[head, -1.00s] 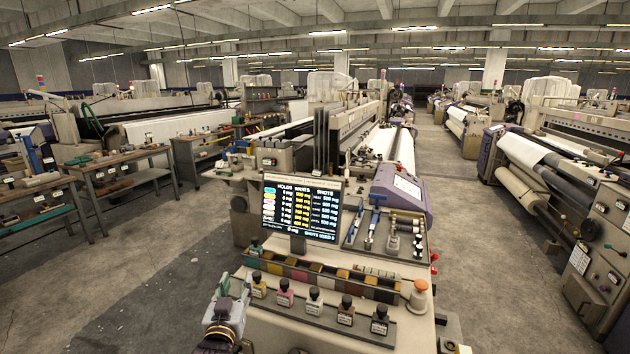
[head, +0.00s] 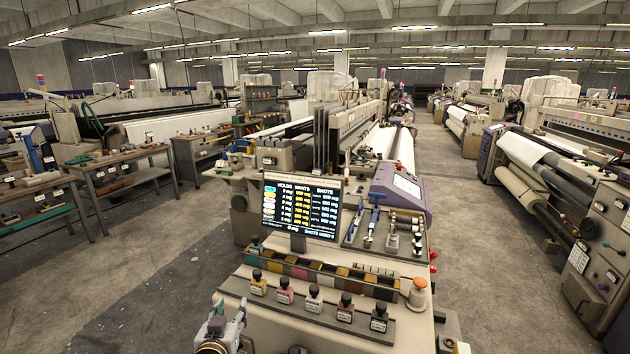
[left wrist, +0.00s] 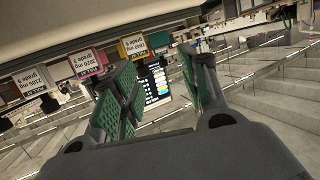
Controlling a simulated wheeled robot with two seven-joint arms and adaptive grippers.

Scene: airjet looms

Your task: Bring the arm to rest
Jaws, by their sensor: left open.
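My left gripper (head: 228,318) is low in the head view, just left of the front edge of the machine's worktop. In the left wrist view its two green-padded fingers (left wrist: 160,92) stand apart with nothing held between them. A small object at the bottom edge of the head view may belong to my other arm, but I cannot tell; my right gripper is not recognisable.
A row of small labelled bottles (head: 313,299) stands on the worktop's front ledge. Behind it are a compartmented tray (head: 320,275) and a lit screen (head: 301,207). Workbenches (head: 122,172) stand at left. Looms (head: 555,185) stand at right. Open floor (head: 150,265) lies left of the worktop.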

